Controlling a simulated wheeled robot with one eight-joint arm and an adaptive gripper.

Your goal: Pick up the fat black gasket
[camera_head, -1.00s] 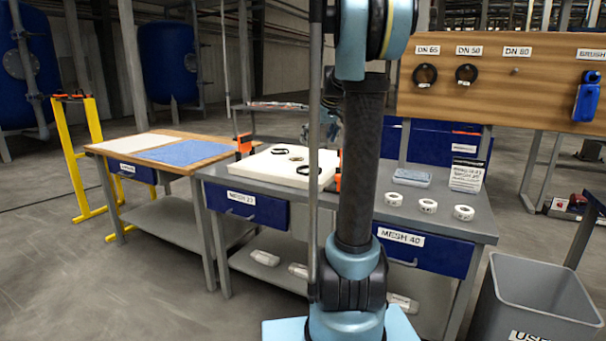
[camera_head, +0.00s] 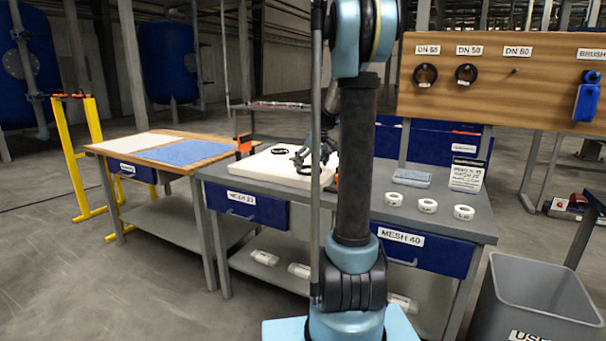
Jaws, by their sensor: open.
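A white filter plate (camera_head: 262,168) lies on the grey bench. A small black ring-shaped gasket (camera_head: 279,150) lies flat near its back left. I cannot tell whether it is the fat one. My gripper (camera_head: 300,162) is dark and small in the view, low over the right half of the plate, pointing down and left. It is open. It hides the part of the plate where other rings lay. Whether its fingers touch or surround a gasket is too small to tell.
Three white rings (camera_head: 428,206) and a sign (camera_head: 467,174) stand on the bench's right side. Orange clamps (camera_head: 243,146) stand by the plate. A pegboard (camera_head: 500,90) holds black rings and a blue brush. A grey bin (camera_head: 535,305) stands at the right.

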